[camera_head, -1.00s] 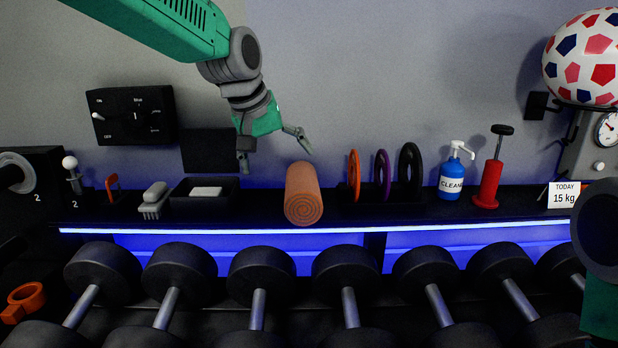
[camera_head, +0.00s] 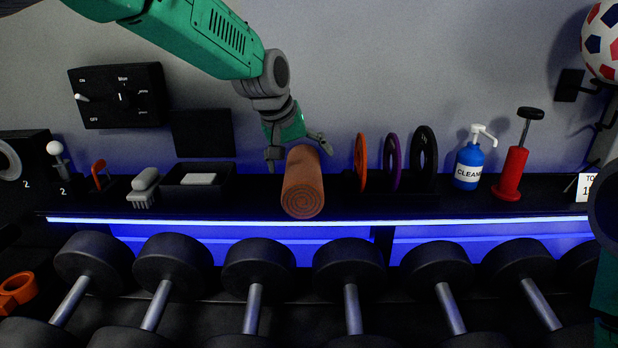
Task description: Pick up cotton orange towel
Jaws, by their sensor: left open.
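The rolled orange towel (camera_head: 302,186) lies on the black shelf (camera_head: 335,209), its spiral end facing me. My left gripper (camera_head: 298,152) is open at the towel's far end. One finger is at the left of the towel and the other is above its far right. I cannot tell whether either finger touches it. At the right edge, part of my right arm shows, but its gripper does not.
Left of the towel are a black tray (camera_head: 168,183) with a white block and a grey brush (camera_head: 144,188). Right are upright rings (camera_head: 361,162), a blue cleaner bottle (camera_head: 468,167) and a red pump (camera_head: 511,174). Dumbbells (camera_head: 350,265) line the front below.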

